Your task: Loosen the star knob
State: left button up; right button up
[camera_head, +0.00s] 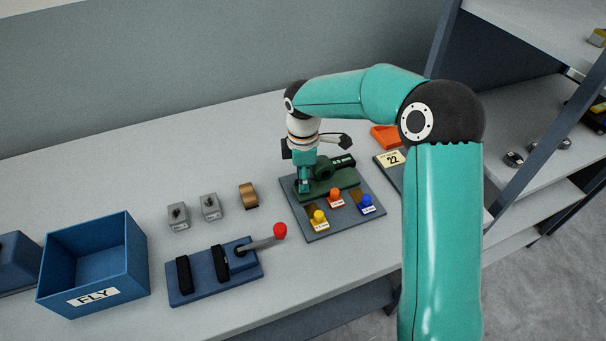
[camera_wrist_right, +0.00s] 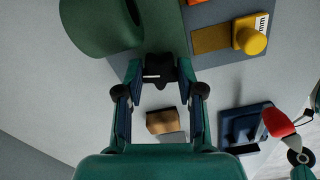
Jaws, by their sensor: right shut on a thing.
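The black star knob (camera_wrist_right: 158,72) shows in the right wrist view, at the edge of the green device (camera_wrist_right: 100,25). My right gripper (camera_wrist_right: 160,84) is shut on the knob, with one finger on either side of it. In the head view the right gripper (camera_head: 304,186) points down at the left end of the green device (camera_head: 338,182), which stands on a grey-blue board (camera_head: 320,233). The gripper hides the knob there. My left gripper is in neither view.
Yellow (camera_head: 319,217), orange (camera_head: 335,195) and blue (camera_head: 366,202) knobbed pieces sit on the board's front. A calendar (camera_head: 392,158) lies right.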

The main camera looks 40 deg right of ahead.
jog(key=shift+w+r+n+p, duration=0.15)
jog(key=shift+n+p, duration=0.15)
jog(key=shift+n, duration=1)
jog(key=o, duration=1.1)
jog(key=shift+o, duration=0.2)
notch_tip(320, 180, up, 12)
